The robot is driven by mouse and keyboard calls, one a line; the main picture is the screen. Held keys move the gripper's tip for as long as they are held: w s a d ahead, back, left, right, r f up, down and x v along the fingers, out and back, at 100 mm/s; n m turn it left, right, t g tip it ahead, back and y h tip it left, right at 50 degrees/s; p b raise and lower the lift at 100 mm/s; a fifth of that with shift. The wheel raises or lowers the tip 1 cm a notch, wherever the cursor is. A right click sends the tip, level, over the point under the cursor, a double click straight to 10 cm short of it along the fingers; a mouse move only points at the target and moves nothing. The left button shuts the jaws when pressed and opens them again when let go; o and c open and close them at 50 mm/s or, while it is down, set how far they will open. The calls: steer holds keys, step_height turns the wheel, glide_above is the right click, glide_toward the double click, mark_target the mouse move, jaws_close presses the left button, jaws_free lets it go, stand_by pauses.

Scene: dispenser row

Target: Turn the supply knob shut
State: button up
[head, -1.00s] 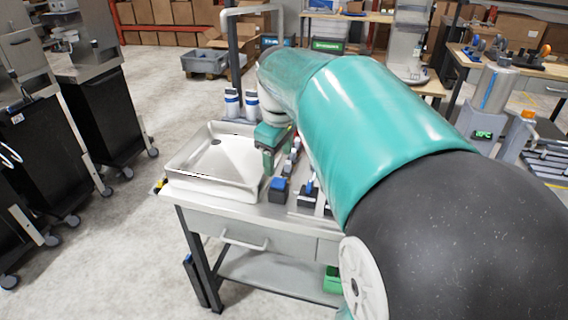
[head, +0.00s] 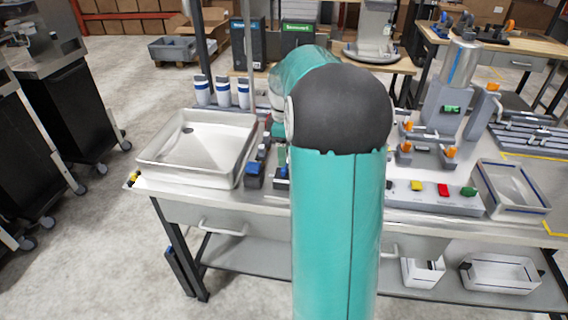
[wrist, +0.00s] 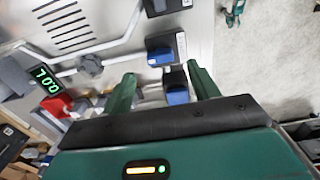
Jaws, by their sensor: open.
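Two blue knobs on dark blocks show in the wrist view. One blue knob (wrist: 177,96) lies between the fingers in the picture, and the other blue knob (wrist: 160,57) is just beyond them. I cannot tell which is the supply knob. My gripper (wrist: 162,80) is open, with its green fingers apart; contact with the knob cannot be made out. A red knob (wrist: 54,107) and a grey round knob (wrist: 90,66) are to the left. In the head view a blue-topped block (head: 254,172) stands beside the sink, and my arm hides most of the gripper.
A steel sink (head: 200,150) is left of the blocks, with white bottles (head: 222,92) behind it. A panel with coloured buttons (head: 430,200) and a tray (head: 512,190) are to the right. A green digital display (wrist: 46,81) shows in the wrist view. Pipes run along the surface.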

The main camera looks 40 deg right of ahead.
mark_target(284, 169)
step_height(284, 169, down, 6)
steer(key=shift+r, duration=0.25)
steer(key=c, duration=1)
